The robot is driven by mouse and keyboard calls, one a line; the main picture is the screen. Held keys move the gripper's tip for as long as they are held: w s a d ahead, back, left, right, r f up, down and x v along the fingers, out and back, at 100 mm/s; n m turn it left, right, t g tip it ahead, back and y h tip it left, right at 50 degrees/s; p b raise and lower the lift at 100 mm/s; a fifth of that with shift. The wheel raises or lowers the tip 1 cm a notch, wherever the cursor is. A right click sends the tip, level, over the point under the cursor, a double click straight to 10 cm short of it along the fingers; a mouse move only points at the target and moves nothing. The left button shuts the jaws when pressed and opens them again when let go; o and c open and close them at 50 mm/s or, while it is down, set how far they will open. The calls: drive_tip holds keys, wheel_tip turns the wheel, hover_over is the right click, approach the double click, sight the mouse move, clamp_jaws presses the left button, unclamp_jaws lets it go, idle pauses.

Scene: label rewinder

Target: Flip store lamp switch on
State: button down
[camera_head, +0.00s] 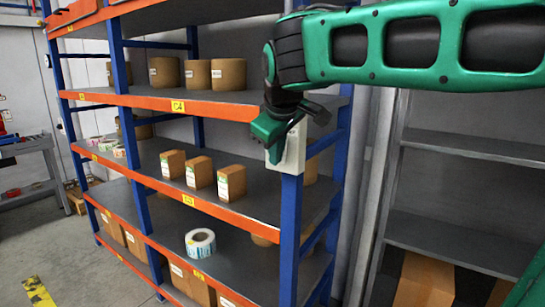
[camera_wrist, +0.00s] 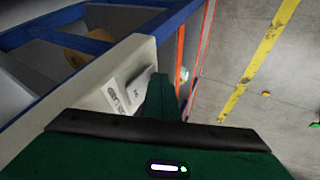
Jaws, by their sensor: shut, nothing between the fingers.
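The lamp switch is a pale box (camera_head: 293,150) fixed to the front blue post of the shelf rack. In the wrist view the switch box (camera_wrist: 90,80) shows its face at an angle, with a small white rocker (camera_wrist: 141,88) and dark printed marks beside it. My gripper (camera_head: 272,146) is shut and empty, at the left side of the box in the head view. In the wrist view my gripper's closed fingertips (camera_wrist: 160,84) are just right of the rocker and overlap its edge. I cannot tell whether they touch it, or which way the rocker is tipped.
The rack's orange beams (camera_head: 175,105) and blue posts (camera_head: 290,240) surround the box. Boxes (camera_head: 200,171) and a label roll (camera_head: 200,243) stand on its shelves. A grey shelf unit (camera_head: 470,150) is at right. Open floor (camera_head: 85,265) with yellow marking lies at left.

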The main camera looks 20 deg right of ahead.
drive_tip(key=shift+w+d+f, duration=0.1)
drive_tip(key=shift+w+d, duration=0.05)
drive_tip(key=shift+d, duration=0.05)
drive_tip(key=shift+r, duration=0.85)
drive_tip(key=s+a+r, duration=0.6)
drive_tip(key=s, duration=0.2)
drive_tip(key=shift+s+r, duration=0.2)
drive_tip(key=shift+s, duration=0.2)
